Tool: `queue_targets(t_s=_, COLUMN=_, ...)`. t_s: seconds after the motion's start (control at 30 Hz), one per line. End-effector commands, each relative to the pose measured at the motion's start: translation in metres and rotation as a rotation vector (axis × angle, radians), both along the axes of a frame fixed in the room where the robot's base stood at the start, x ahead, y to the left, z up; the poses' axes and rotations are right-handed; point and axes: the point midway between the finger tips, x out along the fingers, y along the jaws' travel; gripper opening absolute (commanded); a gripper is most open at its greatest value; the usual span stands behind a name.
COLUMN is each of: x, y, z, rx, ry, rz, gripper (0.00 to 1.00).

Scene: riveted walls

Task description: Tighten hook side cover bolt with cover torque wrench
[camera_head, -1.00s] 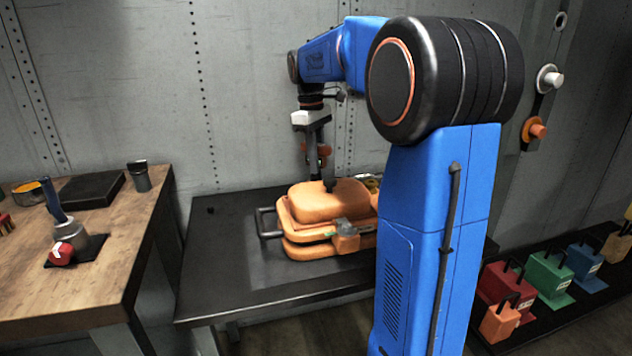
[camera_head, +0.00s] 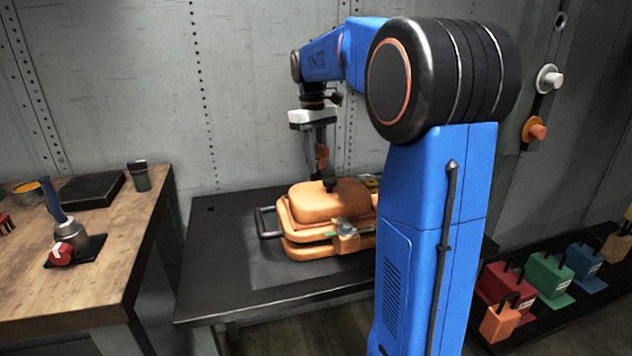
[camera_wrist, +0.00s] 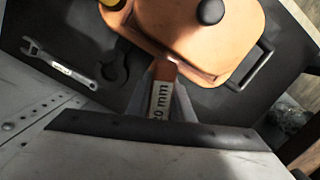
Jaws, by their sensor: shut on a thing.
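My gripper (camera_head: 318,160) points down behind the orange case on the dark table. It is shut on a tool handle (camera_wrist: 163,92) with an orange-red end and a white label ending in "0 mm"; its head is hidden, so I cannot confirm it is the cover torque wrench. The orange part also shows between the fingers in the head view (camera_head: 322,152). The orange cover (camera_head: 325,203), with a black knob on top, lies close to the fingertips; it also shows in the wrist view (camera_wrist: 190,28). I cannot make out the hook side cover bolt.
A grey wrench (camera_wrist: 60,66) lies on the dark table (camera_head: 225,275) beside a dark fork-shaped form (camera_wrist: 112,70). The case has a black side handle (camera_head: 267,222) and a clamp-like block (camera_head: 346,238) in front. A wooden bench (camera_head: 105,275) stands left. The dark table's front left is clear.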

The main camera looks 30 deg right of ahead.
Motion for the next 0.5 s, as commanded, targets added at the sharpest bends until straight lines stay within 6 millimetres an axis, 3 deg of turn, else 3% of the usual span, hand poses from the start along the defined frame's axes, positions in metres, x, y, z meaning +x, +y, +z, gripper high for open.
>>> queue_targets(t_s=0.5, x=0.0001, y=0.0001, z=0.0, rx=-0.001, ry=0.0, rz=-0.119, gripper=0.0)
